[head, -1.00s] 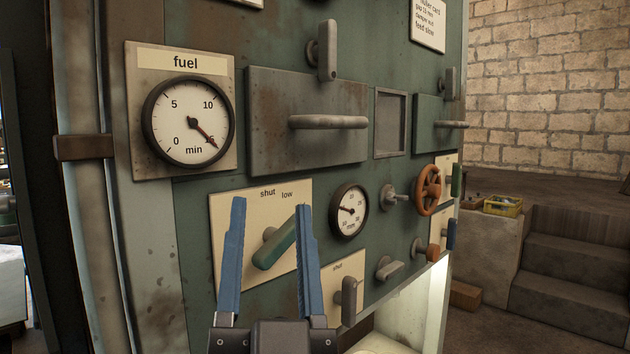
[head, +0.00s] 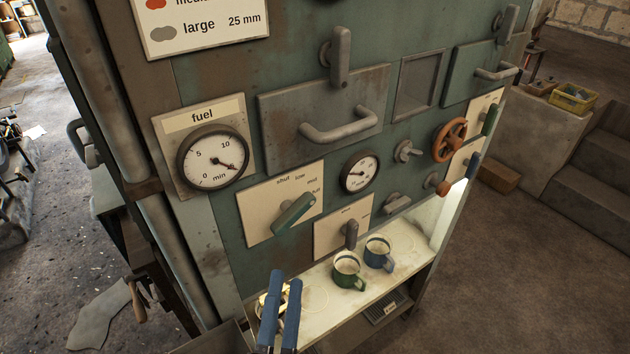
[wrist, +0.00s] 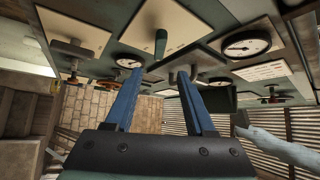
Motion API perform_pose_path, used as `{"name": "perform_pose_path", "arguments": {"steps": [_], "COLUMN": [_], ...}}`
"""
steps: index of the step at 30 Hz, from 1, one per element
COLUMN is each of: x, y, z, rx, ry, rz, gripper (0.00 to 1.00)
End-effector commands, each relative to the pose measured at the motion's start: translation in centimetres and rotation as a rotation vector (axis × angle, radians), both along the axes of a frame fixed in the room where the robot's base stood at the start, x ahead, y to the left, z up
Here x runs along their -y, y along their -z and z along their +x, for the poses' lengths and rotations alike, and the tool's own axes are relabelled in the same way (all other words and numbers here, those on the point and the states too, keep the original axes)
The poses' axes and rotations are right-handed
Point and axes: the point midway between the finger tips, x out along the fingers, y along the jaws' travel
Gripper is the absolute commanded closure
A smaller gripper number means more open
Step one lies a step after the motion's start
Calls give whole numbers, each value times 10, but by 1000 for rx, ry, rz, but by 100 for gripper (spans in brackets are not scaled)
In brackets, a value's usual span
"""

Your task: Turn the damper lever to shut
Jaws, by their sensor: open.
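A green-handled lever (head: 294,213) lies slanted on a cream plate (head: 262,228) marked "shut", "low", "mid" and a partly hidden last word. Its upper end is toward the right-hand words, away from "shut". A grey lever (head: 351,235) stands about upright on a lower plate (head: 327,243). No readable word shows which lever is the damper. My gripper (head: 286,278) is open and empty, below the green lever in the head view and apart from it. In the wrist view, the green lever (wrist: 161,42) is beyond the blue fingers (wrist: 155,75).
A fuel gauge (head: 212,158) is left of the lever and a small gauge (head: 360,173) right. A drawer-like door with a handle (head: 340,127) is above. A green mug (head: 347,270) and a blue mug (head: 379,253) stand on the lit shelf (head: 415,237) below.

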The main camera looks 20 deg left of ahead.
Motion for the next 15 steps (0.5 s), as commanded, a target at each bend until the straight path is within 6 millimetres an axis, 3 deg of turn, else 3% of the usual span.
{"name": "perform_pose_path", "arguments": {"steps": [3,7,15], "x": [-1,-4,-11], "y": [0,-4,-24], "z": [-4,5,51], "rx": [-12,-10,-7], "ry": [-6,-7,-6], "rz": [18,20,18], "gripper": [45,45,45]}}
